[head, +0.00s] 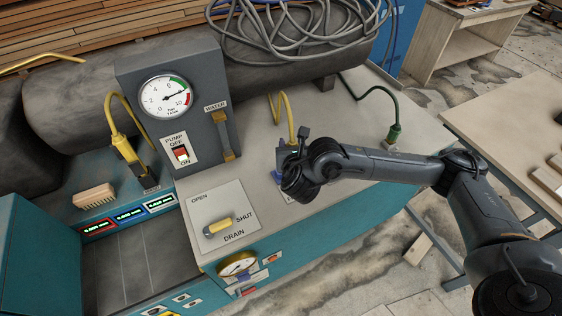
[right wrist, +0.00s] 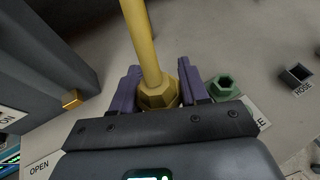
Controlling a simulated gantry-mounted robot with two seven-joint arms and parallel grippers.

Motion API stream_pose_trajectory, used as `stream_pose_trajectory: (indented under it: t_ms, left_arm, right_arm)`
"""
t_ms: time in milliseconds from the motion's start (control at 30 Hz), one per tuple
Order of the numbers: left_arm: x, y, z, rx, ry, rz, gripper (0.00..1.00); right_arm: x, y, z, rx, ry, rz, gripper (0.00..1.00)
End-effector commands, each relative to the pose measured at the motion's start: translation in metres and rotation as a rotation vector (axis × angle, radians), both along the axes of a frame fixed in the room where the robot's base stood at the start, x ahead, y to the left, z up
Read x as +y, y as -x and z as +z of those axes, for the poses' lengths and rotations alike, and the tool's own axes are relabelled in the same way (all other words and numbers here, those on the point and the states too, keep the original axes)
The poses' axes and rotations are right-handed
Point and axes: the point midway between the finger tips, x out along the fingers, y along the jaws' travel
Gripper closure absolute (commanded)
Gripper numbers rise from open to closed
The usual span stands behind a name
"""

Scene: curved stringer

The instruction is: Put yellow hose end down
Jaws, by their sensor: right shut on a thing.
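My right gripper (head: 280,172) is over the grey bench top, right of the pump box. In the right wrist view its two purple fingers stand on either side of the yellow hose end (right wrist: 158,97), a hex nut, and are shut on it. The yellow hose (head: 291,118) rises from the gripper in the head view, and its straight part (right wrist: 140,40) shows in the wrist view. A green hex fitting (right wrist: 225,86) is just right of the fingers. What lies under the yellow nut is hidden, so I cannot tell whether it touches anything. My left gripper is not in view.
A dark square socket (right wrist: 296,74) labelled HOSE is farther right. A green hose (head: 393,115) stands at the bench's right side. Bare bench top (head: 335,120) lies between the two hoses.

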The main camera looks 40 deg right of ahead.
Motion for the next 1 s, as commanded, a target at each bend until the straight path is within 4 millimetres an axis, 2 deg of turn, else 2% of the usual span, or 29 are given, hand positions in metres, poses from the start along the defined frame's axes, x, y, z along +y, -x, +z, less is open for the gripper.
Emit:
stream_pose_trajectory:
  t_ms: [33,267,367,667,1000]
  left_arm:
    - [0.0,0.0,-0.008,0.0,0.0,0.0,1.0]
    - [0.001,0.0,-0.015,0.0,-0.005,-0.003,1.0]
    - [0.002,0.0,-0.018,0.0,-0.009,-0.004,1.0]
    - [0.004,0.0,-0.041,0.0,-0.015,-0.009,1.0]
    - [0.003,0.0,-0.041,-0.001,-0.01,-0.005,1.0]
  right_arm:
    - [0.006,-0.008,-0.007,-0.004,-0.001,0.0,0.9]
    - [0.017,-0.023,-0.017,-0.003,0.001,-0.001,0.9]
    - [0.018,-0.024,-0.02,-0.001,0.002,-0.001,0.9]
    - [0.018,-0.025,-0.055,-0.001,0.002,-0.001,0.9]
    - [0.018,-0.024,-0.057,-0.001,0.001,-0.001,0.9]
